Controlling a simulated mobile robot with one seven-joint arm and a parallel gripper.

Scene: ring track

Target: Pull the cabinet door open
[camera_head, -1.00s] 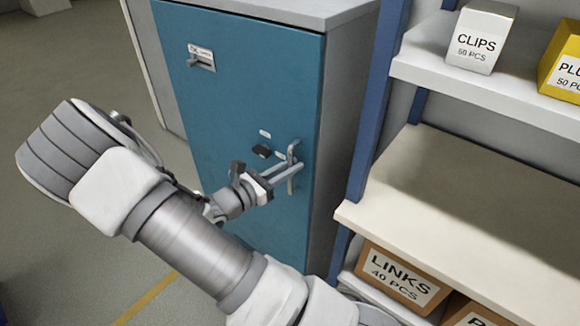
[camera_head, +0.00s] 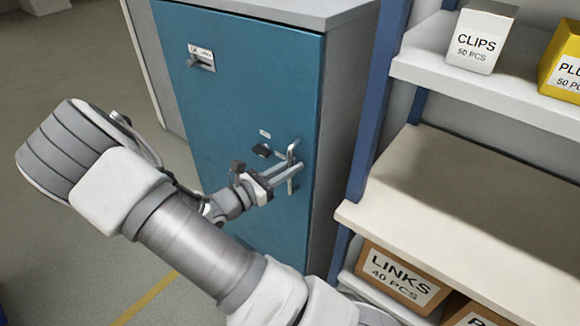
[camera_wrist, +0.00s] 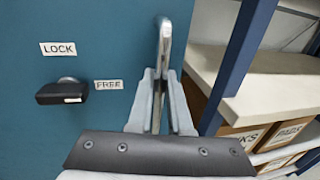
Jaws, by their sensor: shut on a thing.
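The blue cabinet door (camera_head: 235,100) looks closed, flush with the grey cabinet body. Its upright metal bar handle (camera_head: 291,182) is near the door's right edge; it also shows in the wrist view (camera_wrist: 164,45). My gripper (camera_head: 287,171) is shut on this handle, with one finger on each side of it in the wrist view (camera_wrist: 160,98). A black turn knob (camera_wrist: 62,92) sits left of the handle and lies horizontally, between a LOCK label (camera_wrist: 58,48) above and a FREE label (camera_wrist: 109,85) to its right.
A blue-framed shelf (camera_head: 450,200) stands close on the right, with a CLIPS box (camera_head: 480,40), a yellow box (camera_head: 562,65) and a LINKS box (camera_head: 400,278). A small lever plate (camera_head: 201,58) is at the door's upper left. Open floor (camera_head: 60,60) lies to the left.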

